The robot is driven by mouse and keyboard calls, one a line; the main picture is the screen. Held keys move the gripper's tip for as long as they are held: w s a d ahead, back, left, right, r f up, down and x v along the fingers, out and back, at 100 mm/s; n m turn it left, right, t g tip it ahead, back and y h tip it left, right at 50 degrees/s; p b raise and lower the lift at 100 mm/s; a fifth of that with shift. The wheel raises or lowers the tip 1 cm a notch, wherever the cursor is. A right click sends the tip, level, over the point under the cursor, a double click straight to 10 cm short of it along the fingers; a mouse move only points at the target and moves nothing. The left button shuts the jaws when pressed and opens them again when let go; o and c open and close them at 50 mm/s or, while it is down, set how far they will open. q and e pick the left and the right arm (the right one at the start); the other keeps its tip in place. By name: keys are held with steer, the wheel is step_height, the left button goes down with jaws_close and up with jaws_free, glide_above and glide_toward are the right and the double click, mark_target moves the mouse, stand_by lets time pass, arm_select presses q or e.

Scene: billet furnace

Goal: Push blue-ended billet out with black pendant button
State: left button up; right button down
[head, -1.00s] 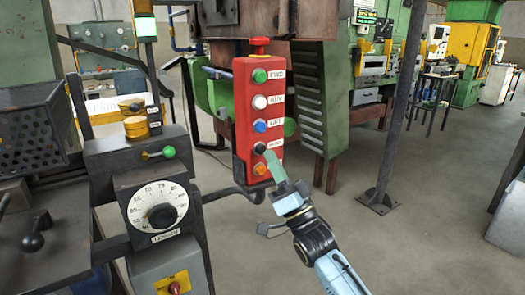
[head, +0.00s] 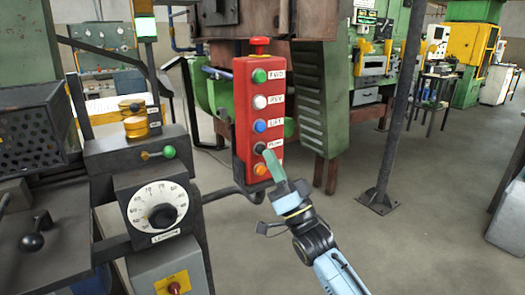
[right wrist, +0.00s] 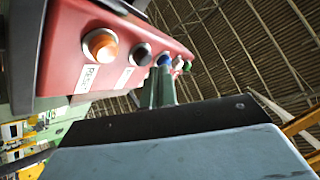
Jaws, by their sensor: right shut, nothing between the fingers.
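The red pendant (head: 243,110) hangs upright in the head view with a column of buttons. The black button (head: 259,148) is second from the bottom, above the orange one; it also shows in the right wrist view (right wrist: 140,54). My right gripper (head: 268,156) is shut and empty. Its green fingertips are at the pendant's front, just right of and below the black button in the head view. I cannot tell whether they touch it. In the right wrist view the fingers (right wrist: 160,90) point up toward the button face. My left gripper is not in view. No blue-ended billet shows.
The orange button (head: 260,169) is just below the fingertips, and the blue button (head: 260,126) is above. A red mushroom button (head: 259,45) tops the pendant. A dial box (head: 157,208) stands left. The floor at right is open around a dark post (head: 385,150).

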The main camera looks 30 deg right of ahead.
steer(key=shift+w, duration=0.3)
steer(key=shift+w, duration=0.5)
stand_by(0.6)
steer(key=shift+s, duration=0.1)
steer(key=shift+s+p, duration=0.4)
steer(key=shift+s, duration=0.45)
steer(key=s+p, duration=0.2)
steer(key=s, duration=0.3)
steer(key=shift+d, duration=0.2)
stand_by(2.8)
